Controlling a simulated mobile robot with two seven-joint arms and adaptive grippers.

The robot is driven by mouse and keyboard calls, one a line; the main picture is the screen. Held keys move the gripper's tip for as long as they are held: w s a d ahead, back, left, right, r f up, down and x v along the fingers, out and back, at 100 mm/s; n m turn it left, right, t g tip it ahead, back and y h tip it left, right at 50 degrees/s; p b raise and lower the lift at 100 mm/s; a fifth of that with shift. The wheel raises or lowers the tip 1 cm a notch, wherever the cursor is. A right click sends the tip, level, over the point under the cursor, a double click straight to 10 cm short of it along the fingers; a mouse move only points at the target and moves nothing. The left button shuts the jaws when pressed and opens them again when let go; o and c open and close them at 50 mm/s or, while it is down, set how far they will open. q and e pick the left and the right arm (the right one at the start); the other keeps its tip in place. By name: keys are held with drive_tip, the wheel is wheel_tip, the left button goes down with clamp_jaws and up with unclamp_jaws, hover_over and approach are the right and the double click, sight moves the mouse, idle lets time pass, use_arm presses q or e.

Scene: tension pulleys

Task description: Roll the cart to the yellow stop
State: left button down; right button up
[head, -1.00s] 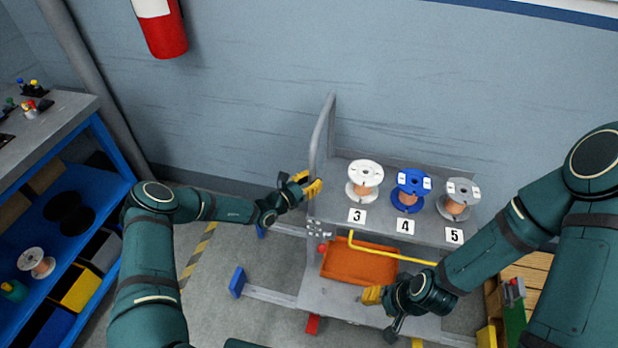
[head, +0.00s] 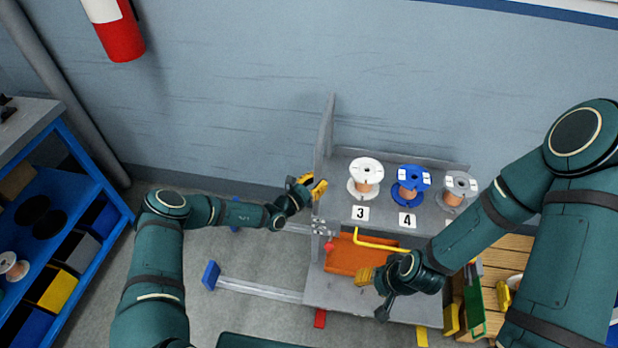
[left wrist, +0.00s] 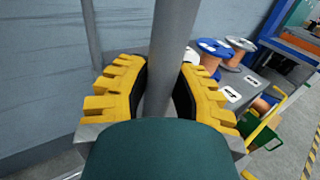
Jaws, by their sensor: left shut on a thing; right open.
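The grey cart (head: 345,292) carries white, blue and grey spools on its upper deck and an orange tray (head: 350,257) below. My left gripper (head: 318,187) is shut on the cart's upright grey handle; the left wrist view shows the handle bar (left wrist: 172,60) between its yellow fingers. A yellow block (head: 452,320), which looks like the yellow stop, is on the floor just right of the cart; whether they touch is unclear. A blue stop (head: 210,275) stands left of the cart beside a floor rail. My right gripper (head: 366,279) is open, in front of the lower deck.
A yellow bar (head: 380,245) crosses above the tray. A green panel (head: 474,305) and wooden pallet (head: 508,262) stand right of the cart. A blue-framed shelf (head: 95,222) is at left.

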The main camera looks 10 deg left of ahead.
use_arm(q)
drive_tip(key=d+p, duration=0.1)
drive_tip(key=d, duration=0.5)
drive_tip(key=shift+s+f, duration=0.1)
drive_tip(key=shift+s, duration=0.05)
use_arm(e)
drive_tip(key=shift+w+d+r, duration=0.1)
drive_tip(key=shift+d+r, duration=0.15)
drive_tip(key=shift+r, duration=0.25)
drive_tip(key=shift+d+r, duration=0.2)
drive_tip(key=shift+r, duration=0.3)
use_arm(q)
drive_tip(key=c, duration=0.7)
unclamp_jaws()
drive_tip(key=shift+d, duration=0.1)
drive_tip(key=shift+c, duration=0.2)
use_arm(e)
drive_tip(key=shift+d, duration=0.15)
